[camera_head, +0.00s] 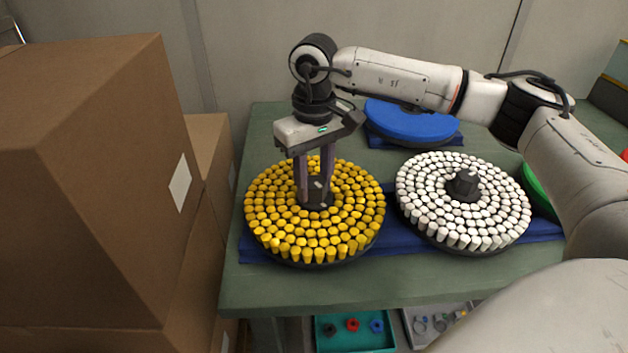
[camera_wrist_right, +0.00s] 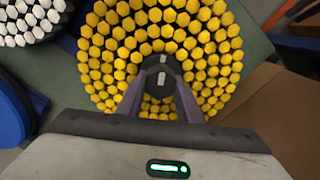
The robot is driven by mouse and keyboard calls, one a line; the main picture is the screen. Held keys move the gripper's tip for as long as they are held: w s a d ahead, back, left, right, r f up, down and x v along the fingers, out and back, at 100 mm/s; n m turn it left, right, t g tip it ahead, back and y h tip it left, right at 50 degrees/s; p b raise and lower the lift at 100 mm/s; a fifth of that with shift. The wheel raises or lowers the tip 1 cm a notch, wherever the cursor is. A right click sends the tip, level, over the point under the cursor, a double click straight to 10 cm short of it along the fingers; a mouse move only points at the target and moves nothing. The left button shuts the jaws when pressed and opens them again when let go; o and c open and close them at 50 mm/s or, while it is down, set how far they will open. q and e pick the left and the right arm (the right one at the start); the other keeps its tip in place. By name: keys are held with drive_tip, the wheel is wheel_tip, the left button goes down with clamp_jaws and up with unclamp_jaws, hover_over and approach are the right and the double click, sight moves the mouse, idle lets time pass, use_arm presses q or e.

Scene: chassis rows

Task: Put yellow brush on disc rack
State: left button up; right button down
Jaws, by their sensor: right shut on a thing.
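The yellow brush (camera_head: 350,220) is a round disc covered with yellow tufts, with a dark hub at its middle. It is at the left end of the green table, tufts up, over a blue mat. I cannot tell whether it touches the mat. My right gripper (camera_head: 316,198) points down from above and is shut on the hub. In the right wrist view the yellow brush (camera_wrist_right: 107,62) fills the middle, with the dark hub between the fingers. My left gripper is not in view. I cannot pick out a disc rack for certain.
A white-tufted brush (camera_head: 430,205) sits close to the right on the blue mat (camera_head: 410,254). A blue disc (camera_head: 405,118) lies behind, and a green disc (camera_head: 538,190) is partly hidden at right. Cardboard boxes (camera_head: 85,180) stand at left. A teal tray (camera_head: 355,340) is below.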

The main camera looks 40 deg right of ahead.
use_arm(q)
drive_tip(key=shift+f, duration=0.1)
use_arm(e)
drive_tip(key=c, duration=1.2)
unclamp_jaws()
drive_tip(key=shift+f, duration=0.1)
drive_tip(key=shift+s+f, duration=0.1)
drive_tip(key=shift+f, duration=0.05)
drive_tip(key=shift+r, duration=1.05)
wheel_tip(320, 180, up, 9)
drive_tip(key=shift+f, duration=0.2)
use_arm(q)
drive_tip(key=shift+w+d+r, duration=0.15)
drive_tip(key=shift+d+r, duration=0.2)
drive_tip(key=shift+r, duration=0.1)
use_arm(e)
drive_tip(key=shift+f, duration=0.1)
